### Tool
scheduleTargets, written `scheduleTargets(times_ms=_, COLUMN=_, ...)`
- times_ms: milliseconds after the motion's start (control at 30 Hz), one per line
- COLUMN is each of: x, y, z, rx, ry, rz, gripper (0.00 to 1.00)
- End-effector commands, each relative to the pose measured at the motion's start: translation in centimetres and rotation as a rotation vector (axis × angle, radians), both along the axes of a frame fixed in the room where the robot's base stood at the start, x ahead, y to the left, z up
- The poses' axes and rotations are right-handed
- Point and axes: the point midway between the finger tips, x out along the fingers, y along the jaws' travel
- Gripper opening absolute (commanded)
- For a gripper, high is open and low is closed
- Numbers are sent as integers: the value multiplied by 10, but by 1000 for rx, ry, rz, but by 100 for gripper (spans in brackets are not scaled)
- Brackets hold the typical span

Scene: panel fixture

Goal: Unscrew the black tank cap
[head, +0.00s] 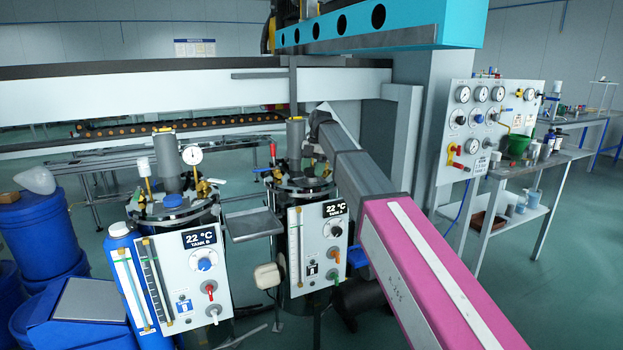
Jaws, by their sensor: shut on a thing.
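Tank A (318,243) stands in the middle, with a dark lid (290,186) and a grey cylinder on top. My arm reaches in from the lower right, and my gripper (313,158) is low over the right side of this lid. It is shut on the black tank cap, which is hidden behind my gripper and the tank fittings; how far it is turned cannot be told. Tank B (195,255), to the left, has a blue cap (172,201) on its lid.
A red-handled lever (272,150) stands at the left of tank A's lid. A pressure gauge (192,155) rises from tank B. A small grey tray (253,224) sits between the tanks. A gauge panel (490,120) and bench are at right; blue drums (40,235) at left.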

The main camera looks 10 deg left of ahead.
Motion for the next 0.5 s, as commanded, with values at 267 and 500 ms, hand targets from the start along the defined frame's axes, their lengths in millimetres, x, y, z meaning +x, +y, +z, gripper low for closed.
scheduleTargets(times_ms=267, x=0, y=0, z=5, rx=0, ry=0, rz=0, gripper=33)
scheduleTargets(times_ms=500, x=0, y=0, z=18, rx=1, ry=-1, rz=0, gripper=33)
